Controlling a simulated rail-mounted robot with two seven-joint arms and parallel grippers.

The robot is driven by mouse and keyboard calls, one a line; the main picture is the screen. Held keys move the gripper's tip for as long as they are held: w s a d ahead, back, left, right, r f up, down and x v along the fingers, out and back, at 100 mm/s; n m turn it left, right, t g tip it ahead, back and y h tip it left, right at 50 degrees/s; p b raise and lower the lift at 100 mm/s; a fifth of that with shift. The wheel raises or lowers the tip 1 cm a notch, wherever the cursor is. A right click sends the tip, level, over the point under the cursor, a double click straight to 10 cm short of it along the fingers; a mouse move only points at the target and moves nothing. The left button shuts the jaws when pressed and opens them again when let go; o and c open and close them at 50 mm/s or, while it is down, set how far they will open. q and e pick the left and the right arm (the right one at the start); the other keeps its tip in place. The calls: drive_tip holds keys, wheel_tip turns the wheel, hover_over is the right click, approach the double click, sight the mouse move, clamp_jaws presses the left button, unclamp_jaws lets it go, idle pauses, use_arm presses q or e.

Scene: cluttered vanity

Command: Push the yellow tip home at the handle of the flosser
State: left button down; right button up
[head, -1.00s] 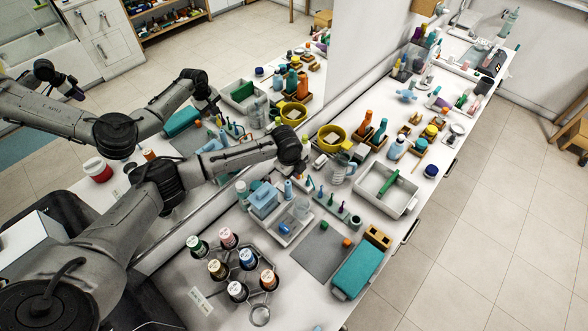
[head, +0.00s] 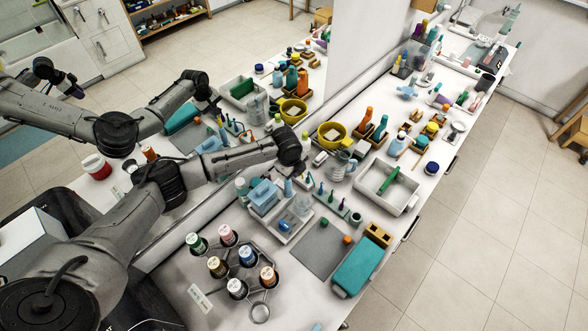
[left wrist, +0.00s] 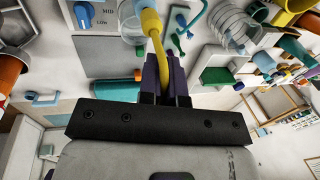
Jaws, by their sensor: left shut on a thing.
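My left gripper (left wrist: 165,75) is shut on the yellow tip (left wrist: 157,40), a thin bent piece with a wider collar at its upper end. In the left wrist view the collar meets or overlaps a light blue part at the top edge, apparently the flosser handle (left wrist: 143,5). I cannot tell whether the tip is seated in it. In the head view the light blue handle (head: 288,187) stands beside the flosser's blue-topped body (head: 263,197). My left gripper (head: 302,168) is just above and behind it, its fingers mostly hidden. My right gripper is not in view.
The flosser's dial (left wrist: 83,14) shows in the left wrist view. Close by are a clear jug (head: 341,166), a yellow bowl (head: 331,135) and a rack of small brushes (head: 335,203). A bottle rack (head: 240,265) stands in front. The grey mat (head: 318,250) is mostly clear.

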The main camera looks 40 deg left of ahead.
use_arm(q)
drive_tip(key=shift+f, duration=0.6)
drive_tip(key=c, duration=1.2)
unclamp_jaws()
drive_tip(key=shift+r, duration=0.1)
drive_tip(key=b+v, duration=0.3)
drive_tip(key=v, duration=1)
drive_tip(key=shift+s+r, duration=0.1)
drive_tip(key=shift+r, duration=0.25)
